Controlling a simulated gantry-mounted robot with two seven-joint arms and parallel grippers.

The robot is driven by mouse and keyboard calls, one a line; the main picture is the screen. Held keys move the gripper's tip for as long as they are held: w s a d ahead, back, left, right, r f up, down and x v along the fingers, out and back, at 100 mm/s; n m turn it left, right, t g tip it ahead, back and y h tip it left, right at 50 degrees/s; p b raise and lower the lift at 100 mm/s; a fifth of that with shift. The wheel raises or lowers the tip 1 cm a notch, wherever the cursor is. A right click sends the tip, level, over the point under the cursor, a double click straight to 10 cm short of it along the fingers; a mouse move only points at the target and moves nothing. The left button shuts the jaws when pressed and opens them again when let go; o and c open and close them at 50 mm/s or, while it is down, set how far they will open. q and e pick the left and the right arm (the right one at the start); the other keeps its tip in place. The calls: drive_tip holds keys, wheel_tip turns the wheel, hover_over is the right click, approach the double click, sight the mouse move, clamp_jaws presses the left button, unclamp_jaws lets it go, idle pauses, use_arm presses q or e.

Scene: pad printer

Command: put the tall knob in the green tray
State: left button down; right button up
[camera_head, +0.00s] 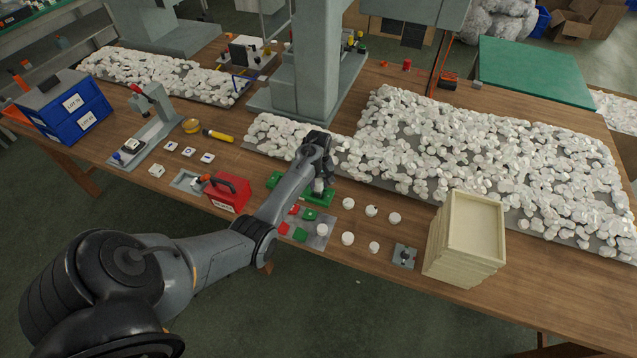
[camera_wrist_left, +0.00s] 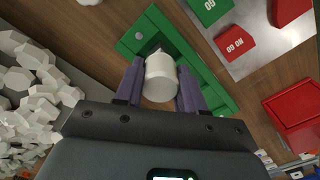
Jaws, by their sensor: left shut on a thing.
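My left gripper (camera_head: 319,188) is shut on a white cylindrical knob (camera_wrist_left: 161,76), which shows between its purple fingers in the left wrist view. The green tray (camera_head: 279,182) lies on the bench below the gripper, partly hidden by the hand and forearm in the head view. In the left wrist view the tray (camera_wrist_left: 143,25) spreads behind the knob, and the knob overlaps its inside. I cannot tell whether the knob touches the tray floor. My right gripper is not in view.
Several loose white knobs (camera_head: 348,239) stand right of the tray. A metal plate with red and green GO/NO GO blocks (camera_wrist_left: 240,45) lies beside it. A red box (camera_head: 228,193), stacked cream trays (camera_head: 462,240) and heaps of white parts (camera_head: 470,150) surround the area.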

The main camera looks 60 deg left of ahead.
use_arm(q)
drive_tip(key=shift+f, duration=0.1)
drive_tip(key=c, duration=0.7)
unclamp_jaws()
